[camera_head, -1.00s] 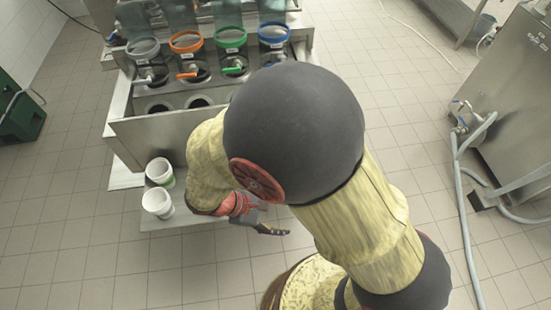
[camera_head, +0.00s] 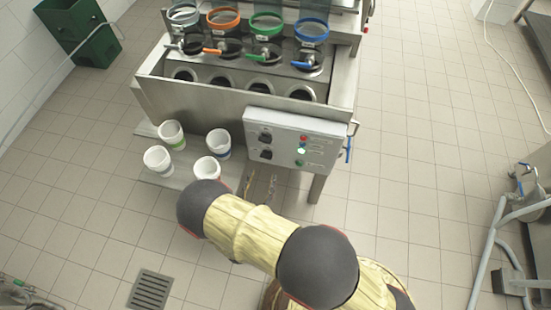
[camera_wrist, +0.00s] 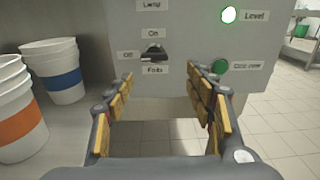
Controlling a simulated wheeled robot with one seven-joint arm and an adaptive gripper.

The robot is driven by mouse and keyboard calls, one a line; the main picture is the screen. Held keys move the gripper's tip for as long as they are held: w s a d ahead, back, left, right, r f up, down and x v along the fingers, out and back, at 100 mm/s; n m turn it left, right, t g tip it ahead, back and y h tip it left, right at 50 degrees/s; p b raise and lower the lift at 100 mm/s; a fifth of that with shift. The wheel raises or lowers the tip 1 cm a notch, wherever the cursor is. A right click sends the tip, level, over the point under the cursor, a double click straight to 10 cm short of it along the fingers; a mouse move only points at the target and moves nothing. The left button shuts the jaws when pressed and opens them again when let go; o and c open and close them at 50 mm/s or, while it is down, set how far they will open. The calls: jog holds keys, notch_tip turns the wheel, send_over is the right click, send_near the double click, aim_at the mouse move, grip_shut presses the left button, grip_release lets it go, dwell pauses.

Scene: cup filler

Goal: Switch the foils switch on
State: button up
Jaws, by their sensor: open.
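The foils switch (camera_wrist: 153,52) is a black knob on the grey control panel, above a label reading "Foils", with "On" above it and "Off" to its left. I cannot tell clearly which way it points. In the head view it is the lower black knob (camera_head: 266,154) on the panel (camera_head: 289,122). My gripper (camera_wrist: 160,75) is open and empty, facing the panel. In the wrist view its two fingers stand apart on either side of and below the knob, with no contact visible. In the head view the gripper (camera_head: 260,184) is just in front of the panel.
A lit white light (camera_wrist: 228,15) and a green button (camera_wrist: 220,66) are right of the switch. Cups with a blue band (camera_wrist: 64,80) and an orange band (camera_wrist: 22,120) stand on the shelf at left. Another black knob (camera_head: 265,137) is above the foils switch.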

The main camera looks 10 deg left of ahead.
aim_at(266, 156)
jog(key=w+b, duration=0.2)
jog(key=w, duration=0.5)
jog(key=shift+w+r+y, duration=0.3)
jog(key=shift+w+r, duration=0.1)
jog(key=shift+c, duration=1)
jog(key=c, duration=1)
jog(key=shift+o, duration=0.2)
